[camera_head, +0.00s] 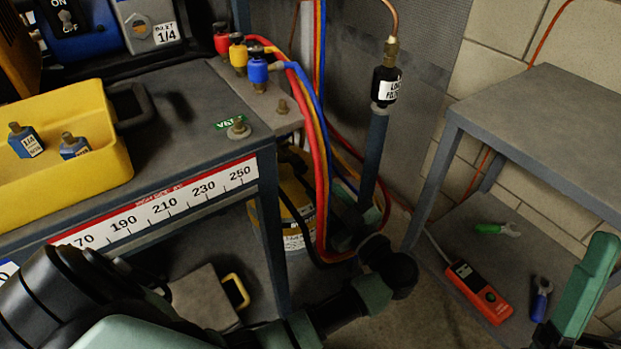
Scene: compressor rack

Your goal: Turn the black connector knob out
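I cannot tell for certain which part is the black connector knob. A black cylinder (386,86) with a white label, partly readable as "FILTER", stands upright on a slate-blue post, with a brass fitting and copper tube above it. Parts of my arms show along the bottom and at the right edge. I see no fingertips of either gripper.
A yellow bin (62,165) with blue-labelled fittings sits on the grey bench (186,110). Coloured hoses hang beyond its corner. A grey table (545,130) stands right; its lower shelf holds a red meter (478,292), green pliers (497,229) and a blue-handled tool (541,298).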

